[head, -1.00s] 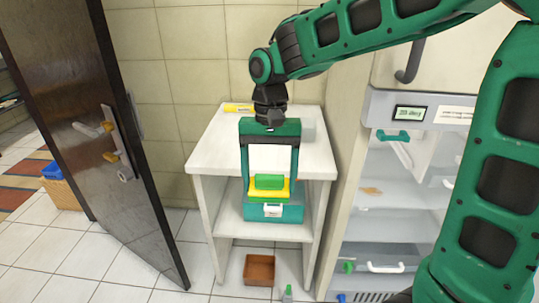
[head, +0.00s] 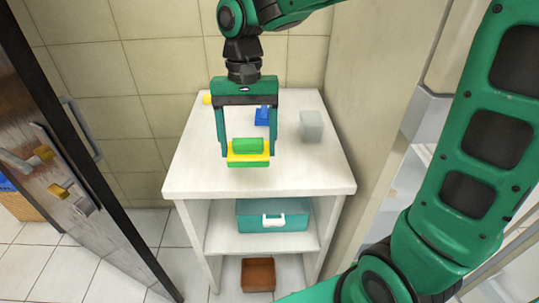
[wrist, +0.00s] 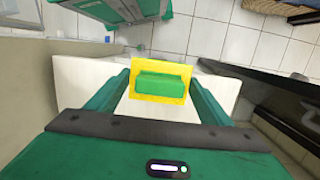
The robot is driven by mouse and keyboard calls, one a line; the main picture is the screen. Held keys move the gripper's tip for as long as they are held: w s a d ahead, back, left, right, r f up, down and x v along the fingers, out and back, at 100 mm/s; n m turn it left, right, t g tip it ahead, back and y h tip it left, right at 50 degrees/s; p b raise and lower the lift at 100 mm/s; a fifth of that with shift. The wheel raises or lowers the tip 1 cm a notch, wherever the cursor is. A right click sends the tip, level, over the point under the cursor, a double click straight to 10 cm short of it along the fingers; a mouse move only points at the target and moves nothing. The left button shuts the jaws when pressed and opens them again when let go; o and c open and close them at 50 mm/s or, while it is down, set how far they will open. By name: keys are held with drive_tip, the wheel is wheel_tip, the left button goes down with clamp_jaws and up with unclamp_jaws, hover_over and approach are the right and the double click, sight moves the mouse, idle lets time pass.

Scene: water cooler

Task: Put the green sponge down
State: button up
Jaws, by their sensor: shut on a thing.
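The green sponge (head: 249,146) shows as a green block on a yellow layer, with a thin green band below. It is between the two fingertips of my gripper (head: 248,153), which is shut on its sides. The sponge is level above the front half of the white stand's top (head: 205,179). I cannot tell whether it touches that surface. In the wrist view the sponge (wrist: 160,84) is centred between the fingers, with the white top (wrist: 95,78) behind it.
On the stand top are a blue object (head: 262,116), a pale grey block (head: 311,126) and a yellow item (head: 207,99) at the back left. A teal box (head: 273,214) fills the shelf below. A brown box (head: 258,274) sits at the bottom. A dark door (head: 80,170) stands left.

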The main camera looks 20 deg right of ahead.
drive_tip(key=shift+w, duration=0.3)
drive_tip(key=shift+w+d+f, duration=0.2)
drive_tip(key=shift+w+d, duration=0.05)
drive_tip(key=shift+d, duration=0.05)
drive_tip(key=w+d+f, duration=0.1)
drive_tip(key=d+f, duration=0.1)
drive_tip(key=d, duration=0.1)
drive_tip(key=w+d+f, duration=0.2)
drive_tip(key=d, duration=0.1)
drive_tip(key=w+d+f, duration=0.1)
drive_tip(key=d+f, duration=0.1)
drive_tip(key=d, duration=0.1)
drive_tip(key=shift+w+d+f, duration=0.25)
drive_tip(key=shift+d, duration=0.1)
drive_tip(key=shift+d+f, duration=0.1)
drive_tip(key=shift+f, duration=2)
drive_tip(key=o, duration=0.9)
drive_tip(key=r, duration=0.4)
drive_tip(key=w+r, duration=0.1)
drive_tip(key=r, duration=0.7)
drive_tip(key=shift+w+d, duration=0.3)
drive_tip(key=shift+w, duration=0.1)
